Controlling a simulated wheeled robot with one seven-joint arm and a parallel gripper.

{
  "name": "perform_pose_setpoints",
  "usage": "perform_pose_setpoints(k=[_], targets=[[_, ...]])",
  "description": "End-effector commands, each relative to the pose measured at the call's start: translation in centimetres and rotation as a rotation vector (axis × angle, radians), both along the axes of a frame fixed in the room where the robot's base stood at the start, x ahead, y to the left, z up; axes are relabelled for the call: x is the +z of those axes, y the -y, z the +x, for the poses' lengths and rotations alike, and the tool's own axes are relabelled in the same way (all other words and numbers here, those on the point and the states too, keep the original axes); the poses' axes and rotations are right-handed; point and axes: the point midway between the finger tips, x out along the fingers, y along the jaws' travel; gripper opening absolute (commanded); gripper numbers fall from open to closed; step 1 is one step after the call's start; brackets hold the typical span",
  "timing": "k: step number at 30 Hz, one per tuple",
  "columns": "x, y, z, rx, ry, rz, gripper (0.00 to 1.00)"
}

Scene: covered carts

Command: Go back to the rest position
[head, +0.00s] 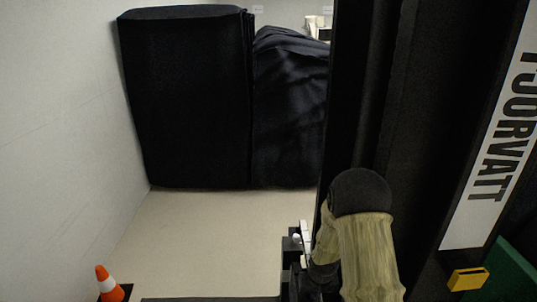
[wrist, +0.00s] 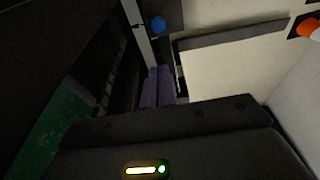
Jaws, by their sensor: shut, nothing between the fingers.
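My gripper (wrist: 158,86) shows in the wrist view as two purple-grey fingers side by side beyond the dark wrist housing. It is shut, with nothing between the fingers. In the head view my arm, in a beige sleeve with a black cap, is at the lower middle right, close beside a tall black panel (head: 428,110). The fingers cannot be made out clearly in that view.
Black-covered carts (head: 190,100) stand at the back, near the white left wall (head: 60,130). An orange and white cone (head: 108,283) is at lower left. A yellow block (head: 468,278) and a green surface (head: 505,272) are at lower right. Bare floor (head: 210,235) lies between.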

Motion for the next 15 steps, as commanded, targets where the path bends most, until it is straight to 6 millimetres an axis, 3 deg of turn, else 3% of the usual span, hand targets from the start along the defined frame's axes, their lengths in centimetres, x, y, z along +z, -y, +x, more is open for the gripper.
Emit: perform_pose_setpoints(k=[6,15], targets=[[6.0,0.2,-2.4,-0.003,0.009,-0.011,0.0],[12.8,0.2,-7.0,-0.005,0.013,-0.013,0.0]])
